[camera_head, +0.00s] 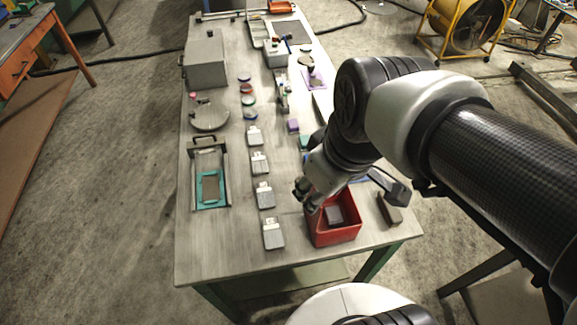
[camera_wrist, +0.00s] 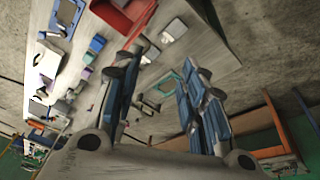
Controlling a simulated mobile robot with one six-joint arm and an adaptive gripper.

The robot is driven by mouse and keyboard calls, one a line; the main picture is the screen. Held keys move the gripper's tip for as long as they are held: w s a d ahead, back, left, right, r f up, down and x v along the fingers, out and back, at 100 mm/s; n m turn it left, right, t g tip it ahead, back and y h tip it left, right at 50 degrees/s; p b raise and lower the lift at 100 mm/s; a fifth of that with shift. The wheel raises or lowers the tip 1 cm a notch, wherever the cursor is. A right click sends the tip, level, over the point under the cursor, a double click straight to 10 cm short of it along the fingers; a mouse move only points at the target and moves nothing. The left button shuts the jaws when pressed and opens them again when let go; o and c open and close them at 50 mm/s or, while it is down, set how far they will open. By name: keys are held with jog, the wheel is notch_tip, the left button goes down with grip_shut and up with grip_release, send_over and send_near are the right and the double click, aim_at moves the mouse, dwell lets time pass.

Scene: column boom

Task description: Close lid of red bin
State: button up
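The red bin (camera_head: 347,238) stands near the front right corner of the grey table. It is open at the top, and a dark grey block (camera_head: 334,215) lies inside. I cannot make out its lid clearly; my arm hides part of the bin's back side. My gripper (camera_head: 305,194) is above the bin's back left edge in the head view; contact cannot be told. In the wrist view the red bin (camera_wrist: 128,18) is at the top edge, cut off by the frame. There my gripper's two fingers (camera_wrist: 165,66) are spread apart with nothing between them.
A row of several grey latched pieces (camera_head: 265,194) lies left of the bin. A teal-framed tray (camera_head: 211,187) is farther left, with a grey metal box (camera_head: 205,61) behind it. A dark brown block (camera_head: 389,209) sits right of the bin. The table's front left is clear.

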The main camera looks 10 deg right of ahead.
jog(key=w+n, duration=0.1)
jog(key=w+a+n+g+p, duration=0.1)
jog(key=w+n, duration=0.1)
jog(key=w+a+n+p, duration=0.1)
jog(key=w+n, duration=0.1)
jog(key=shift+w+a+f+g+y, duration=0.1)
jog(key=shift+a+f+g+y, duration=0.1)
jog(key=shift+f+g+y, duration=0.15)
jog(key=shift+c, duration=1.2)
jog(key=w+a+f+n, duration=0.1)
jog(key=n, duration=0.1)
jog(key=w+a+f+n+g+p, duration=0.1)
jog(key=w+n, duration=0.1)
jog(key=w+a+f+n+p, duration=0.1)
jog(key=w+n, duration=0.1)
jog(key=shift+w+a+f+n+g+y, duration=0.1)
jog(key=shift+f+n+g+y, duration=0.15)
jog(key=shift+f+n+g, duration=0.15)
jog(key=c, duration=0.6)
jog(key=shift+w+a+f, duration=0.1)
jog(key=shift+f, duration=0.1)
grip_shut()
notch_tip(320, 180, down, 10)
jog(key=a+b, duration=0.2)
jog(key=shift+n, duration=0.3)
jog(key=d, duration=0.4)
jog(key=shift+d+r, duration=0.1)
jog(key=shift+r, duration=0.3)
jog(key=shift+d+b, duration=0.15)
jog(key=shift+b, duration=0.2)
